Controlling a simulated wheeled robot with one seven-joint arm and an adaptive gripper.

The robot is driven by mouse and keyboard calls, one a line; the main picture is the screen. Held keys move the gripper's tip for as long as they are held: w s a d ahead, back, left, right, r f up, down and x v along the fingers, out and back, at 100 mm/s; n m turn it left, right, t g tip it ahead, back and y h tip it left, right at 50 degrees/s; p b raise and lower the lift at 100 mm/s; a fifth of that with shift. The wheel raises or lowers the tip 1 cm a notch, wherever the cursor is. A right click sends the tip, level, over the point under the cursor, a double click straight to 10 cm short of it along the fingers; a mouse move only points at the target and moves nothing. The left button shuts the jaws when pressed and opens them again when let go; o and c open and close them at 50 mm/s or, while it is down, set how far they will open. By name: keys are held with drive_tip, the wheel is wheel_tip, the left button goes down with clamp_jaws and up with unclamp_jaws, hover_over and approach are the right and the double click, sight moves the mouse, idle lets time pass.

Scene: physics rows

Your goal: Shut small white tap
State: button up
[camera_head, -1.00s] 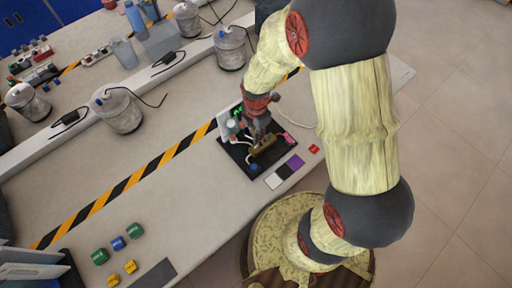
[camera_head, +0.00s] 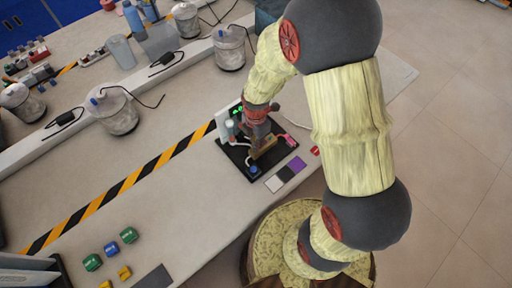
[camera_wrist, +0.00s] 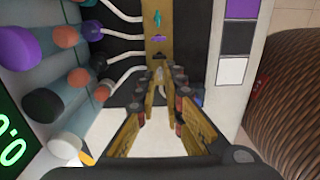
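My gripper (camera_wrist: 160,95) points down at a small rig on a black board (camera_head: 237,158). Its two yellow fingers stand apart, with a narrow gap between their tips. A small whitish piece (camera_wrist: 158,72) shows at the far end of that gap; I cannot tell whether it is the white tap or whether the fingers touch it. A brass-coloured strip (camera_wrist: 158,40) with coloured icons runs ahead of the tips, with several white tubes (camera_wrist: 122,21) meeting it from the left. In the head view, my gripper (camera_head: 262,148) hides much of the strip.
Left of the fingers in the wrist view are several round knobs, including a purple one (camera_wrist: 18,48) and a white one (camera_wrist: 65,146), and a green display (camera_wrist: 10,145). Coloured squares (camera_head: 285,174) lie at the table's front edge.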

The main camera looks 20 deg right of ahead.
drive_tip(key=shift+f, duration=0.35)
drive_tip(key=shift+r, duration=0.4)
drive_tip(key=shift+c, duration=0.5)
clamp_jaws()
drive_tip(key=m+p, duration=0.1)
drive_tip(key=m, duration=0.4)
drive_tip(key=shift+m, duration=1)
